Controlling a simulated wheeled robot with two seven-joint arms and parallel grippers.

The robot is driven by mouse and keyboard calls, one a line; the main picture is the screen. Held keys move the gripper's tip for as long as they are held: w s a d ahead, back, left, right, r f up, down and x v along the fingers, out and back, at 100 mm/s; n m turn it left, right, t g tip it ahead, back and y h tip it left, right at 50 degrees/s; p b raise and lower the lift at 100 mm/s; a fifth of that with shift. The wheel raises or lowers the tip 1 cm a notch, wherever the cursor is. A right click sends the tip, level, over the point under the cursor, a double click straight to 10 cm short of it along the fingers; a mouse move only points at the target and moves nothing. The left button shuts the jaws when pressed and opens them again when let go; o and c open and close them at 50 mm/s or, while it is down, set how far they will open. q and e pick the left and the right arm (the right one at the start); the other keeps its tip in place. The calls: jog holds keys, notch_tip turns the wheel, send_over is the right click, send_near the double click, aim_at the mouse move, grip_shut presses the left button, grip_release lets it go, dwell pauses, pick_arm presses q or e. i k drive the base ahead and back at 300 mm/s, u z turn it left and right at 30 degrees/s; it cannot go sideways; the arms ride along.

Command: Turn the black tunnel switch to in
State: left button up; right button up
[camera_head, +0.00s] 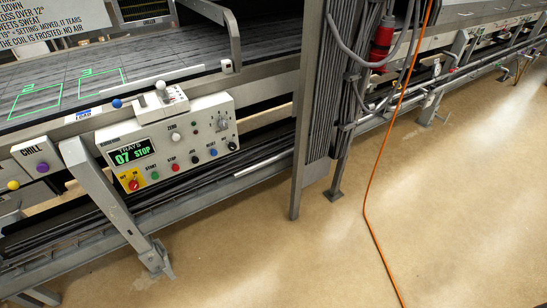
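A light grey control box (170,140) is fixed to the front of the conveyor frame, left of centre. Its green display reads "TRAYS 07 STOP". A row of small coloured controls runs below the display, among them a red button (175,167), a black one (195,160) and a blue one (213,152). A small black control (232,145) is at the row's right end. A larger knob (222,124) sits above it. The labels are too small to tell for sure which is the tunnel switch, or its position. Neither of my grippers is in view.
A grey box marked "CHILL" (36,157) with a purple button hangs at the left. A slanted grey leg (108,200) stands just left of the control box. Grey posts (312,100) rise to its right. An orange cable (370,190) crosses the open tan floor.

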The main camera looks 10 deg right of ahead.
aim_at(231, 146)
jog(key=z, duration=0.8)
jog(key=k, duration=1.05)
jog(key=z, duration=1.2)
jog(key=i, duration=2.15)
jog(key=u, duration=1.15)
jog(key=i, duration=0.9)
jog(key=u, duration=0.95)
